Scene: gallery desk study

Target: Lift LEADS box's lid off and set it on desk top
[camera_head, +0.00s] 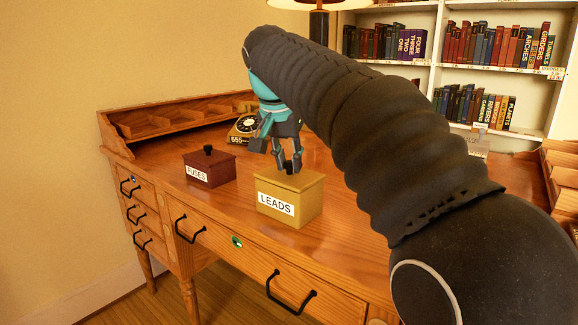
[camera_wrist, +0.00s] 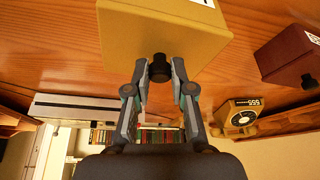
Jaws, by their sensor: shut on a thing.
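The yellow LEADS box (camera_head: 289,205) stands on the desk top (camera_head: 240,206), with its lid (camera_head: 291,182) seated on it. In the wrist view the yellow lid (camera_wrist: 165,35) fills the top middle, with a black knob (camera_wrist: 159,66) at its edge. My gripper (camera_head: 288,168) is over the lid from above. In the wrist view my gripper (camera_wrist: 159,75) has its two fingers shut on the knob.
A dark red FUSES box (camera_head: 209,168) with a black knob stands left of the LEADS box. A dial telephone (camera_head: 245,127) marked 555 sits behind. The low wooden organiser (camera_head: 165,123) runs along the desk's back left. Bare desk lies in front of the FUSES box.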

